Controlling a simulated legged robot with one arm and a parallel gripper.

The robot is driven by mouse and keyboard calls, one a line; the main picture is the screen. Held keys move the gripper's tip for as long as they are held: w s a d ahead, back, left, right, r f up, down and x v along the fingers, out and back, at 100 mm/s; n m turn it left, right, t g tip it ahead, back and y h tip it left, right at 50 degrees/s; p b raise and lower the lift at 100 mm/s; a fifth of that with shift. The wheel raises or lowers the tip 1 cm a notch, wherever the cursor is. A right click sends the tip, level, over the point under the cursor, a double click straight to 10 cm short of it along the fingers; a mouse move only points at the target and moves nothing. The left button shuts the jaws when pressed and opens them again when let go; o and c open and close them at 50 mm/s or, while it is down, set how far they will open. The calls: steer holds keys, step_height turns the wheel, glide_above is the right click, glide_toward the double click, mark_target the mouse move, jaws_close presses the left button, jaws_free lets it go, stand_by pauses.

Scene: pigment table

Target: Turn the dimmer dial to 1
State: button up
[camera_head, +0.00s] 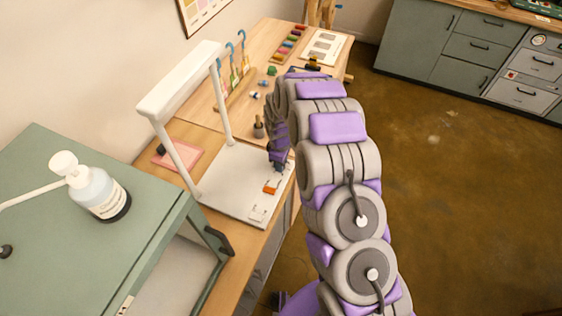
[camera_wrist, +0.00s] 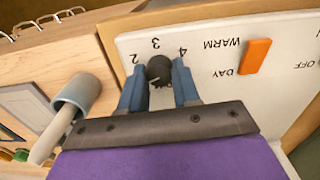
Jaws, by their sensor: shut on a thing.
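The dimmer dial (camera_wrist: 159,69) is a small black knob on a white panel (camera_wrist: 205,62), seen in the wrist view. The printed numbers 2, 3 and 4 show around it; the number 1 is not visible. My gripper (camera_wrist: 160,76) has its two blue fingers on either side of the dial and is shut on it. Which number the dial points to is not clear. In the head view my gripper (camera_head: 277,163) is down at the right part of the white lamp base (camera_head: 228,185), and it hides the dial there.
An orange rocker switch (camera_wrist: 255,56) sits beside the dial, near the words WARM, DAY and OFF. A grey cup with a pestle (camera_wrist: 77,98) stands close to my gripper. A white lamp frame (camera_head: 180,82) rises over the base. A green cabinet with a bottle (camera_head: 100,193) is at the left.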

steer(key=shift+w+r+n, duration=0.1)
steer(key=shift+n, duration=0.5)
steer(key=o, duration=1.1)
steer(key=shift+a, duration=0.1)
steer(key=shift+c, duration=0.2)
step_height(320, 180, up, 17)
steer(key=shift+s+p, duration=0.2)
steer(key=shift+p, duration=0.15)
steer(key=shift+a+r, duration=0.1)
